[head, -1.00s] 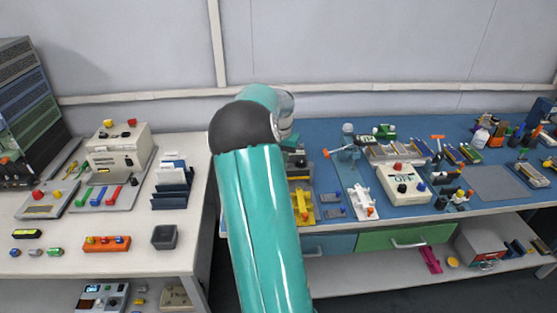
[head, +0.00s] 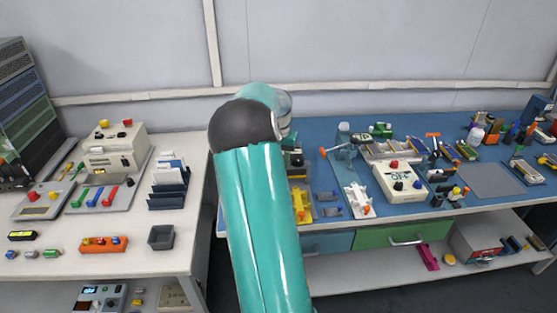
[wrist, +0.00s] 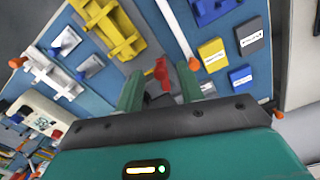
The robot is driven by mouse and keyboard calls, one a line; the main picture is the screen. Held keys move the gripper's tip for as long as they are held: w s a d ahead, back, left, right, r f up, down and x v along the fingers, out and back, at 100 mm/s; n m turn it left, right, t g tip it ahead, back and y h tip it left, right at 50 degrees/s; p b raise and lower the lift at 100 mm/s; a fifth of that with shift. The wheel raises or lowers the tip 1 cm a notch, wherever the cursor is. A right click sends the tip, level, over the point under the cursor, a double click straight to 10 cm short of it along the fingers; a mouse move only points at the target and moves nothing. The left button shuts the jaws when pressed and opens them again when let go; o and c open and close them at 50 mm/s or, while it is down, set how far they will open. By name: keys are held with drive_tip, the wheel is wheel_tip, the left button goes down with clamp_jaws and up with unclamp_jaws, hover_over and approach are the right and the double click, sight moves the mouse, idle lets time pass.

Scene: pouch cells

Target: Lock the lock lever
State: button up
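In the wrist view a small red lever (wrist: 161,70) with a dark part below it shows between the two green fingers of my gripper (wrist: 160,90). It may be the lock lever, but I cannot be sure. The fingers are apart, and I see nothing clamped between them. Whether a finger touches the red lever I cannot tell. In the head view my arm hides the gripper and the red lever.
A yellow fixture (wrist: 108,28) lies near the fingers on the blue mat, and a white bar with an orange tip (wrist: 194,64) is close by. Small yellow, grey and blue blocks lie right. A white fixture (head: 358,198) and cream control box (head: 400,182) stand on the right bench.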

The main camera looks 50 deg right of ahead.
wheel_tip(320, 180, up, 14)
idle(0.6)
drive_tip(key=shift+f, duration=0.1)
